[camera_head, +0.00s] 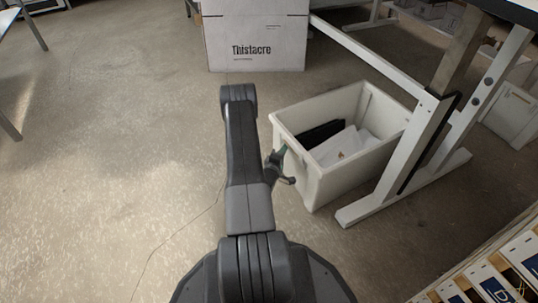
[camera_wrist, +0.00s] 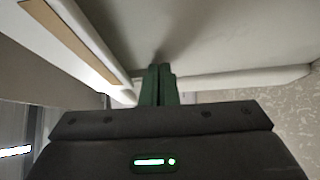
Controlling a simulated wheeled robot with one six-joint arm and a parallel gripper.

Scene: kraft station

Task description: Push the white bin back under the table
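The white bin (camera_head: 345,178) stands on the floor in the head view, right of my arm. It is partly under the table (camera_head: 513,10), with its right end behind the table's leg. It holds a black item and white items. My gripper (camera_head: 279,156) is at the bin's left end wall, low and close to the rim. In the wrist view, the green fingers of my gripper (camera_wrist: 159,68) are together, with nothing visible between them. They point at a pale surface, probably the bin wall, with a shadow at the tips. I cannot tell whether they touch it.
The table's pale leg (camera_head: 418,140) and its foot (camera_head: 362,212) stand right in front of the bin. A white box marked Thistacre (camera_head: 256,38) stands behind. A slatted wooden item (camera_head: 500,272) is at the lower right.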

